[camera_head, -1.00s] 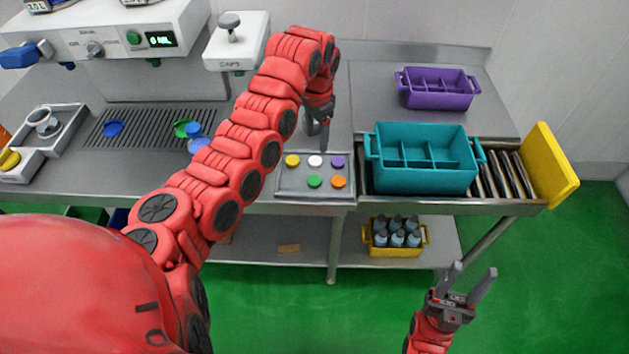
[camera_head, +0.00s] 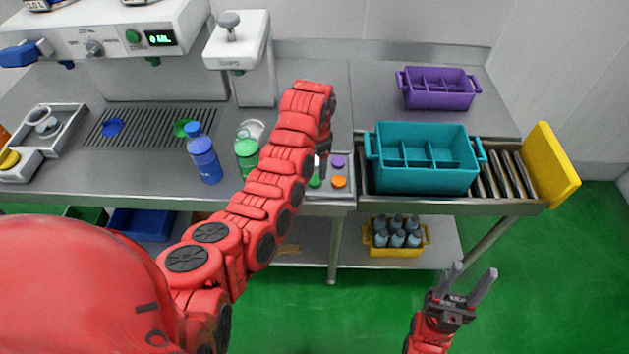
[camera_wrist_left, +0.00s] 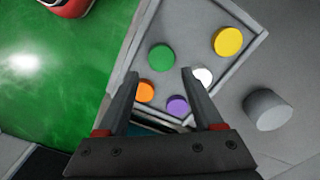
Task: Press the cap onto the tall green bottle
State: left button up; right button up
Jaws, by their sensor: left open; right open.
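A green bottle (camera_head: 245,158) stands upright on the steel counter, partly hidden behind my left arm; its top looks pale, and I cannot tell whether a cap is on it. The cap tray (camera_head: 345,196) is also partly hidden by the arm. It holds a green cap (camera_wrist_left: 161,57), white cap (camera_wrist_left: 203,76), orange cap (camera_wrist_left: 144,91), purple cap (camera_wrist_left: 178,105) and yellow cap (camera_wrist_left: 228,41). My left gripper (camera_wrist_left: 160,74) is open and empty above the tray, its fingertips just short of the green cap in the picture. My right gripper (camera_head: 473,270) is open and empty over the floor.
A blue bottle (camera_head: 205,160) with a blue cap stands left of the green one. A white capping machine (camera_head: 238,55) is behind them. A teal crate (camera_head: 424,180) sits on rollers right of the tray. A purple crate (camera_head: 438,98) is farther back.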

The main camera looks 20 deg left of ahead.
aim_at(315, 179)
pick_arm(q)
jog(key=shift+f, duration=0.15)
jog(key=f+p, duration=0.2)
jog(key=f, duration=0.1)
jog(key=shift+s+a+f+p, duration=0.1)
jog(key=shift+a+f+p, duration=0.15)
jog(key=shift+f+p, duration=0.15)
jog(key=shift+f, duration=0.75)
jog(key=c, duration=1.1)
jog(key=shift+o, duration=0.2)
jog(key=shift+r, duration=0.25)
